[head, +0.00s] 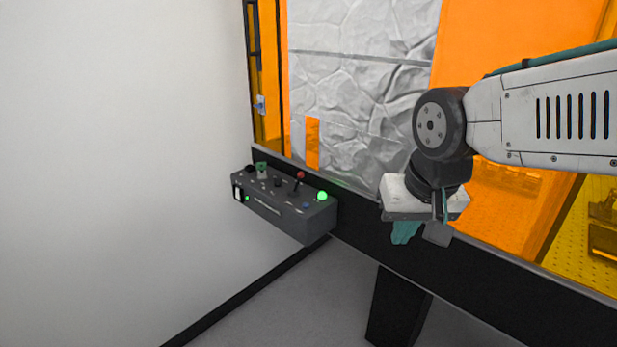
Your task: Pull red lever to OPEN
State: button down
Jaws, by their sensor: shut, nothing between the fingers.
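The red lever (300,175) has a red knob on a dark stem. It stands up from the top of a dark grey control box (290,218), left of the middle in the head view. Any OPEN marking is too small to read. My gripper (421,233) hangs to the right of the box, apart from the lever, with teal and grey finger parts pointing down. It is shut and holds nothing.
The box also carries a lit green button (322,196), a green knob (261,168) and small dark knobs. Behind it are orange panels (475,100) and a crinkled silvery sheet (350,95). A white wall (110,150) stands at left. Space between gripper and box looks clear.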

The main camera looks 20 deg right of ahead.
jog(key=w+f+m+t, duration=0.3)
jog(key=w+m, duration=0.1)
jog(key=w, duration=0.9)
jog(key=w+f+m+t, duration=0.3)
jog(key=w+m+t, duration=0.15)
jog(key=w, duration=0.75)
jog(key=m+t+y, duration=0.1)
jog(key=m+t, duration=0.4)
jog(key=m, duration=0.3)
send_near(298, 183)
jog(key=shift+n, duration=0.25)
jog(key=d, duration=0.1)
jog(key=d+r, duration=0.1)
jog(key=s+d+r, duration=0.1)
jog(key=d, duration=0.1)
jog(key=shift+w+f+m+t, duration=0.25)
jog(key=shift+f+m+t, duration=0.2)
jog(key=shift+m, duration=0.05)
jog(key=w, duration=0.6)
jog(key=w+f, duration=0.1)
jog(key=w, duration=0.3)
jog(key=shift+a, duration=0.3)
